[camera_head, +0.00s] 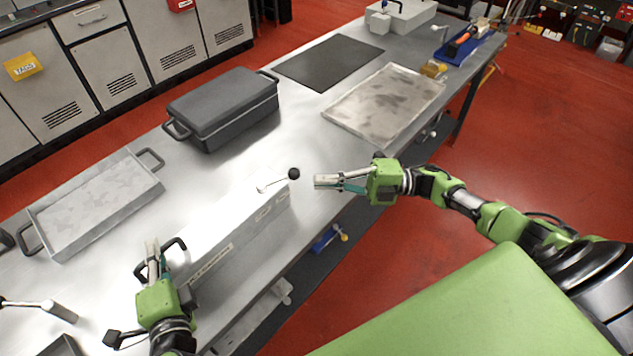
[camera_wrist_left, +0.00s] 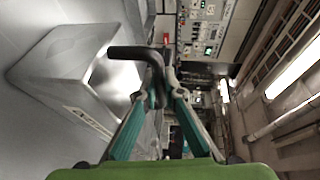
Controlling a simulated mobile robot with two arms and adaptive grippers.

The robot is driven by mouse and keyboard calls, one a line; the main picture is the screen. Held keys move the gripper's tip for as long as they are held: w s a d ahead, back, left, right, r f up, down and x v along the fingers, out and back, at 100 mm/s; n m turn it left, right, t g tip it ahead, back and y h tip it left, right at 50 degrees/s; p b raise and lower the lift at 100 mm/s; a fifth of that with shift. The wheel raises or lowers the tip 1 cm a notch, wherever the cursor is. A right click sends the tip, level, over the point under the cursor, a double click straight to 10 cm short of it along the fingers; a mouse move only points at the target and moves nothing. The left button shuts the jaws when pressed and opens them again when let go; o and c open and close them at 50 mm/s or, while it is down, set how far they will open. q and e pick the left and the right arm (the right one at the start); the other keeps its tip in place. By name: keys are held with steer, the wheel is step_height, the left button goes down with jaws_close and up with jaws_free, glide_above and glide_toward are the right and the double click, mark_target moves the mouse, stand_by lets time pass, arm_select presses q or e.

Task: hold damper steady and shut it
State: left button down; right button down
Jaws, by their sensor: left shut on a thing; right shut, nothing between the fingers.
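The damper is a long pale metal box (camera_head: 235,232) at the table's front edge, with a label strip on its front side; it also shows in the left wrist view (camera_wrist_left: 60,75). A thin lever with a round black knob (camera_head: 293,173) rises at its right end. A dark bent handle (camera_head: 176,243) is at its left end. My left gripper (camera_head: 153,252) is shut on this handle (camera_wrist_left: 135,53), seen between its fingertips in the left wrist view. My right gripper (camera_head: 320,181) is shut and empty, just right of the knob and apart from it.
A dark lidded case (camera_head: 222,105) and a grey tray (camera_head: 95,205) stand behind the damper. A black mat (camera_head: 330,62) and a shallow metal tray (camera_head: 385,103) lie further back. Bare table (camera_head: 325,145) lies beyond the knob.

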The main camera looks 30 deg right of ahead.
arm_select(q)
steer(key=shift+s+f, duration=0.15)
steer(key=shift+f, duration=0.4)
arm_select(e)
steer(key=w+d, duration=0.2)
steer(key=d, duration=0.5)
steer(key=shift+w+d+f, duration=0.15)
steer(key=shift+d+f, duration=0.1)
steer(key=shift+f, duration=0.1)
arm_select(q)
steer(key=c, duration=2.1)
jaws_free()
steer(key=shift+r, duration=0.15)
steer(key=shift+w+r, duration=0.15)
steer(key=shift+w, duration=0.05)
arm_select(e)
steer(key=shift+w, duration=0.1)
arm_select(q)
steer(key=s, duration=0.4)
steer(key=s+r, duration=0.1)
steer(key=s, duration=0.3)
steer(key=s+r, duration=0.1)
steer(key=s, duration=0.3)
steer(key=shift+d, duration=0.2)
steer(key=shift+d, duration=0.1)
arm_select(e)
steer(key=shift+d, duration=0.15)
